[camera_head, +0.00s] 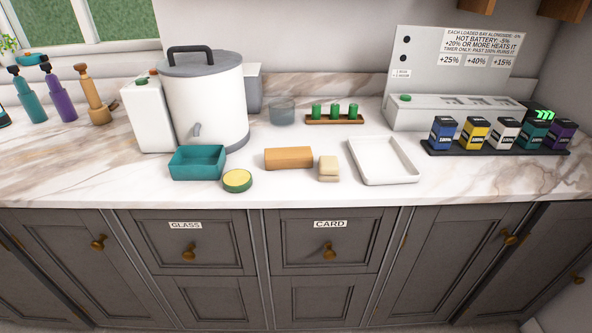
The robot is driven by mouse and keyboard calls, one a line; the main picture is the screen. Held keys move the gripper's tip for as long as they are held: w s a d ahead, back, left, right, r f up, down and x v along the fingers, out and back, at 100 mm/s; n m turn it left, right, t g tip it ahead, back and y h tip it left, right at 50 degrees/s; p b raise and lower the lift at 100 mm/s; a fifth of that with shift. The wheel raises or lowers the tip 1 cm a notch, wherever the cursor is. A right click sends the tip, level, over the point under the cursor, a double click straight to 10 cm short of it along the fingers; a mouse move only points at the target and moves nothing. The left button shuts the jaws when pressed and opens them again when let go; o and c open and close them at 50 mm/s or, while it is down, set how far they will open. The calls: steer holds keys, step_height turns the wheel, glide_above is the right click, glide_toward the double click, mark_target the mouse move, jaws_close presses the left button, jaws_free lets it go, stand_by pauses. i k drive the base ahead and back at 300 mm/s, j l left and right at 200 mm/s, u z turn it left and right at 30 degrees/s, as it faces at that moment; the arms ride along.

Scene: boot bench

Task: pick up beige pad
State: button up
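A small beige pad (328,166) lies on the marble counter (290,193) near its front edge. It looks thick, with a slightly wider lower part at the front. An orange-brown wooden block (288,158) lies close on its left, and a shallow white tray (408,177) lies to its right. My gripper is not in view.
A round yellow-topped green item (237,181) and a teal box (198,173) lie further left, before a large white lidded pot (205,105). A wooden rack with green cylinders (334,119) stands behind. Several coloured batteries stand on a dark tray (432,153) at right.

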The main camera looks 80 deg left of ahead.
mark_target(328, 169)
steer(key=k+j+u, duration=0.1)
steer(key=u, duration=2.6)
